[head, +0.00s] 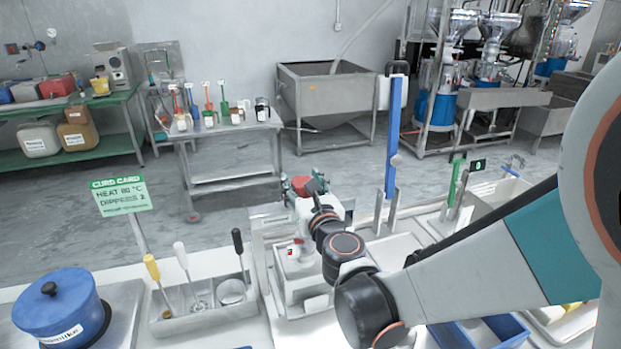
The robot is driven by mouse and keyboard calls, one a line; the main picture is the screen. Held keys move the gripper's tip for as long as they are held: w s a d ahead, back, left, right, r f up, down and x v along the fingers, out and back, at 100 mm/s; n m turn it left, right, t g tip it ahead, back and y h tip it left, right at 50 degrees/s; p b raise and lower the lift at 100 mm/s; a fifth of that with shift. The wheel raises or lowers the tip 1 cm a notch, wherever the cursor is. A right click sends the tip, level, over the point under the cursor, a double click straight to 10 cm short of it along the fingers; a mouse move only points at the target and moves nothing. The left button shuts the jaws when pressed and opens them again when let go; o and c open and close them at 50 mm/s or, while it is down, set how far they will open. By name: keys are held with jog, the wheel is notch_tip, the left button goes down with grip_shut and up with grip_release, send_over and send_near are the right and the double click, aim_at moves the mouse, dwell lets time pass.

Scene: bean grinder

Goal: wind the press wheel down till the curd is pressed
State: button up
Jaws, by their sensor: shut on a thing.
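The press (290,292) stands at the front middle of the counter, a pale box-like frame partly covered by my arm. A red part at its top, which looks like the press wheel (300,184), shows just left of my gripper. My gripper (314,187) is at the top of the press, its dark fingers closed at this red part. The exact finger contact is small and partly hidden. The curd is not visible; a small red-and-white marking (291,252) shows on the press front.
A blue lidded pot (62,308) stands at front left, beside a grey tray (205,315) of upright-handled tools. A green sign (119,196) rises behind them. A tall blue post (393,140) stands right of the press. A blue tray (505,331) lies under my arm.

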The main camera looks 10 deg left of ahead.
jog(key=m+t+h, duration=0.1)
jog(key=m+h, duration=0.1)
jog(key=h, duration=0.1)
jog(key=shift+a, duration=0.15)
jog(key=m+h, duration=0.2)
jog(key=h, duration=0.1)
jog(key=m+h, duration=0.1)
jog(key=h, duration=0.1)
jog(key=shift+m+t+h+b, duration=0.3)
jog(key=shift+m+h+b, duration=0.05)
jog(key=shift+m+h, duration=0.05)
jog(key=m+g+h, duration=0.1)
jog(key=m+h, duration=0.2)
jog(key=h, duration=0.1)
jog(key=m+g+h, duration=0.2)
jog(key=h, duration=0.2)
jog(key=shift+m+h, duration=0.3)
jog(key=shift+m, duration=0.1)
jog(key=shift+h, duration=0.3)
jog(key=o, duration=1.1)
